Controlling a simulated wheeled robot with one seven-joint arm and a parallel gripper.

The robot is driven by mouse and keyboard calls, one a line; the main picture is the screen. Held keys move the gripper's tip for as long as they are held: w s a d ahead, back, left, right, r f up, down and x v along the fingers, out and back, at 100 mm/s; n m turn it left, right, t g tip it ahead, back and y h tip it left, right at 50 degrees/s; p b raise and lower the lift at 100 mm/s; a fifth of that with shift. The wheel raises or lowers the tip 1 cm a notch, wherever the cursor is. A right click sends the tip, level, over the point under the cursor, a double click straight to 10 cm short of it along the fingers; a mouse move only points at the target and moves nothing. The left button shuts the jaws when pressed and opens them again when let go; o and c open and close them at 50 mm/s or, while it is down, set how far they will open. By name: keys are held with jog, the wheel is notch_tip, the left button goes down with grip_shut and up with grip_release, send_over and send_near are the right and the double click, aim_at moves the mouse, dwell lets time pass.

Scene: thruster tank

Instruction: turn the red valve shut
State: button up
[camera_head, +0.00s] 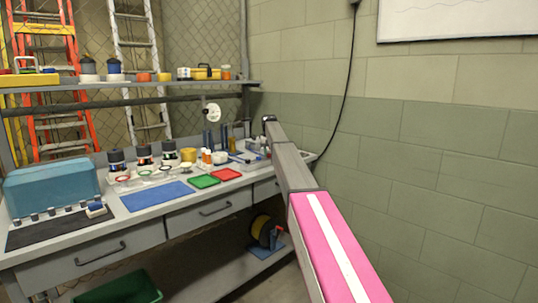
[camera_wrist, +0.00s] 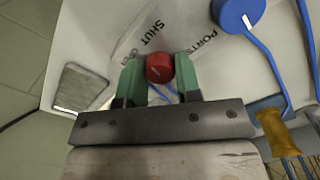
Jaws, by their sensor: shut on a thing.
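In the head view my arm reaches to the back right of the bench, and I cannot make out the red knob there.
A blue knob (camera_wrist: 238,14) with blue tubing is to the right of the red one in the wrist view. The grey bench (camera_head: 170,222) holds a blue mat (camera_head: 158,196), a red tray (camera_head: 201,181), a green tray (camera_head: 226,174) and several jars. A block wall (camera_head: 440,130) stands at right.

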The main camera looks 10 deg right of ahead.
jog(key=m, duration=0.5)
jog(key=shift+m, duration=0.7)
jog(key=o, duration=0.9)
notch_tip(320, 180, up, 11)
jog(key=shift+f, duration=0.1)
